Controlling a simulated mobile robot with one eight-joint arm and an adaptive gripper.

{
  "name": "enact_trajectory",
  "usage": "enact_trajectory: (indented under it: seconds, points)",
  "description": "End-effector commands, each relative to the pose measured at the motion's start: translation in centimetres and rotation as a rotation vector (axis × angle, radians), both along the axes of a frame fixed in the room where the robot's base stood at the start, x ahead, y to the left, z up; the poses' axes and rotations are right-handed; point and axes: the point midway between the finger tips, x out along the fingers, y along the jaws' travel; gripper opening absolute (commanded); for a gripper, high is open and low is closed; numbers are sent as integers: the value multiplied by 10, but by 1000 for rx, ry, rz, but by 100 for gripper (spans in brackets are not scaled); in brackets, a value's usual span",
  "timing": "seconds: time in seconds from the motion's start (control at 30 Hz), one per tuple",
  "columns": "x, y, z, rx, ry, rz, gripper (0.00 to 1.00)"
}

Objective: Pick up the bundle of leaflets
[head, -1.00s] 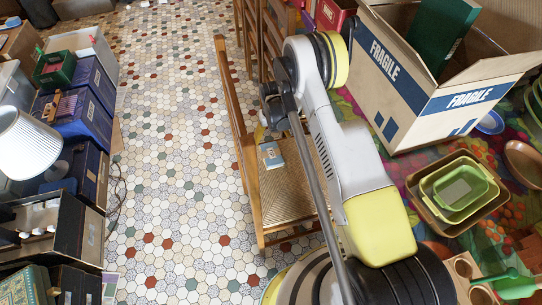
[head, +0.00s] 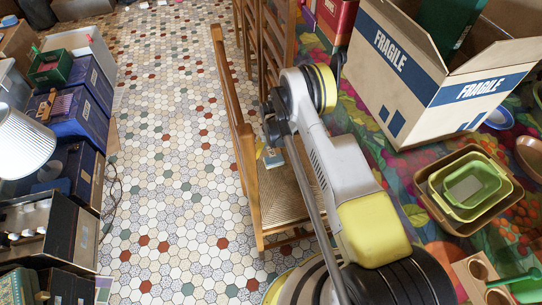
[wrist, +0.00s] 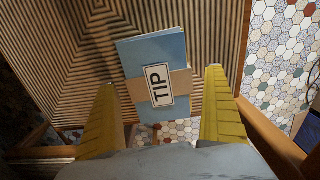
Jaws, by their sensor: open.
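The bundle of leaflets (wrist: 155,50) is blue, with a brown paper band and a white label reading TIP. It lies on the ribbed woven seat (wrist: 210,40) of a wooden chair, its lower end at the seat's edge in the wrist view. In the head view the bundle (head: 273,158) shows only partly beside my arm. My gripper (wrist: 161,78) is open, with its yellow fingers apart on the left and right of the bundle. Neither finger visibly touches it. I cannot tell the height of the fingertips above the seat.
The chair's wooden back (head: 229,90) rises left of my arm. A FRAGILE carton (head: 455,100) and nested trays (head: 437,207) stand on the right. Cases (head: 83,118) and a white lamp (head: 24,145) line the left. The tiled floor (head: 170,130) between is clear.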

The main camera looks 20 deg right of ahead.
Motion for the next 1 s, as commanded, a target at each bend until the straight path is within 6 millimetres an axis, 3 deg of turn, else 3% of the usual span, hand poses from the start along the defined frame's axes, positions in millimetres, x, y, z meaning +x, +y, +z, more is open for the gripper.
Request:
enact_trajectory:
  seconds: [0.1, 0.3, 0.33, 0.73, 1.0]
  points:
    - [0, 0, 2, 0, 0, 0, 100]
    - [0, 0, 2, 0, 0, 0, 39]
    - [0, 0, 2, 0, 0, 0, 36]
    - [0, 0, 7, 0, 0, 0, 36]
    - [0, 0, 46, 0, 0, 0, 36]
